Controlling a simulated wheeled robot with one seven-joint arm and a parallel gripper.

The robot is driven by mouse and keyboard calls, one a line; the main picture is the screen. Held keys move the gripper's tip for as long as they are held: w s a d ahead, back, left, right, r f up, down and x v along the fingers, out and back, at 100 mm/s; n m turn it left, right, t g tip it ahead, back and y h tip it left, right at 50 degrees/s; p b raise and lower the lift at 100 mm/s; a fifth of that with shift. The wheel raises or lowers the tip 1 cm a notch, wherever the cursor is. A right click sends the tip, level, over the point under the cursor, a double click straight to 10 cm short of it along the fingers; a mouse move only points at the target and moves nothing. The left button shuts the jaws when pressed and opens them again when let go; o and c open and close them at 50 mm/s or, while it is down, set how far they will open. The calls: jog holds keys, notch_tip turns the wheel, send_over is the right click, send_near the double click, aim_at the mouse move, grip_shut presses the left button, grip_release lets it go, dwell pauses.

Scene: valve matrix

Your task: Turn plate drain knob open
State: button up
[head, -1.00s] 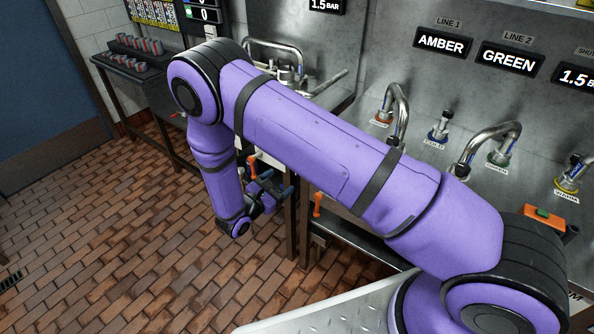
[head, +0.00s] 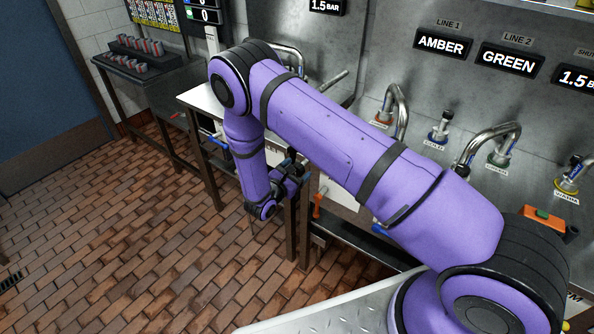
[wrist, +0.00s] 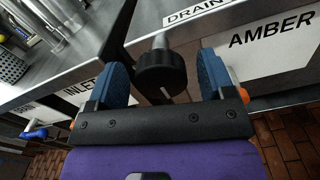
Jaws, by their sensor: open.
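A round black knob (wrist: 162,75) on a short metal stem shows in the wrist view, below a steel edge with a label reading DRAIN (wrist: 193,14). A larger label reads AMBER (wrist: 272,32). My gripper (wrist: 163,84) is open, its blue-padded fingers on either side of the knob. I see gaps between the pads and the knob; firm contact is not visible. In the head view my gripper (head: 287,178) is low at the bench front, and the knob is hidden there by my arm.
A blue-handled valve (wrist: 34,133) is near an INLET label at left in the wrist view. An orange handle (head: 317,206) hangs right of my gripper in the head view. Bench legs (head: 304,230) stand close by. The brick floor (head: 130,240) is clear.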

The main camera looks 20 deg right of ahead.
jog(key=shift+w+d, duration=0.1)
jog(key=shift+d, duration=0.1)
jog(key=c, duration=0.9)
jog(key=shift+n, duration=0.3)
jog(key=n, duration=0.4)
jog(key=shift+a, duration=0.1)
jog(key=n, duration=0.9)
jog(key=shift+f+n, duration=0.1)
jog(key=shift+n, duration=2)
